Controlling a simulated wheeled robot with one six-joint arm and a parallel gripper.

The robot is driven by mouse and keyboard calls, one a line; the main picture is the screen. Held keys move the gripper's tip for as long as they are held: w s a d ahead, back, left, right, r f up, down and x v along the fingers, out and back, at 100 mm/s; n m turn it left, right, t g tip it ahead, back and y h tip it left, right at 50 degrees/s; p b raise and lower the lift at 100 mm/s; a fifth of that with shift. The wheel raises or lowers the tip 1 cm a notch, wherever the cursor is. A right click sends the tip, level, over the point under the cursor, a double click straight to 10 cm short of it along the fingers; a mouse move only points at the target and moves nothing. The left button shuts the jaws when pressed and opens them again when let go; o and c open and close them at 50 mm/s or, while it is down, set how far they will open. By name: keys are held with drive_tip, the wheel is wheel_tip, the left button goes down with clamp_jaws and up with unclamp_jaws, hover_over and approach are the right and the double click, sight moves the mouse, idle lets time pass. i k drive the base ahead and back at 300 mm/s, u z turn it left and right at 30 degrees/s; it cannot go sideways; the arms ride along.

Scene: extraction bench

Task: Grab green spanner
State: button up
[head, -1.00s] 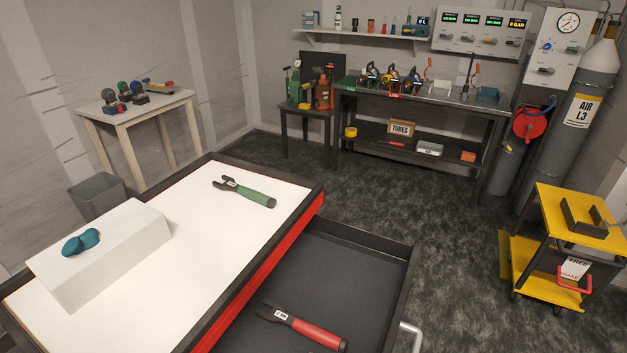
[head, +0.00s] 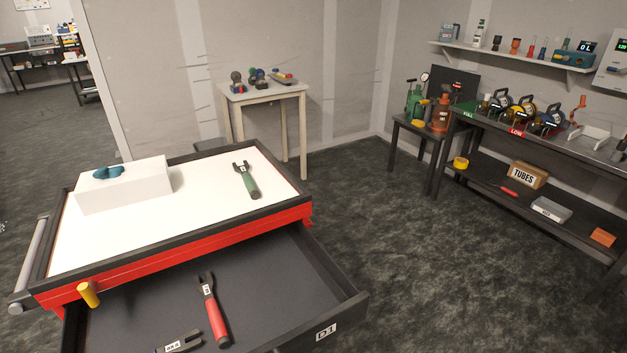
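The green spanner (head: 246,180) lies flat on the white top (head: 215,215) of the red and black tool cabinet (head: 200,242), towards its far right part. Its open dark jaw points away from me and its green handle points towards me. A small white label shows near the jaw. Nothing covers it. My gripper is not in view.
A white block (head: 125,186) with a teal object (head: 108,172) stands left of the spanner. The open drawer (head: 290,285) below holds a red-handled spanner (head: 213,310) and another partly cut off (head: 182,343). Floor (head: 400,260) to the right is clear.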

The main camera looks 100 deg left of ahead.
sight(253, 193)
drive_tip(key=u, duration=2.35)
drive_tip(key=i, duration=2.85)
drive_tip(key=u, duration=3.25)
drive_tip(key=i, duration=0.6)
drive_tip(key=z, duration=0.45)
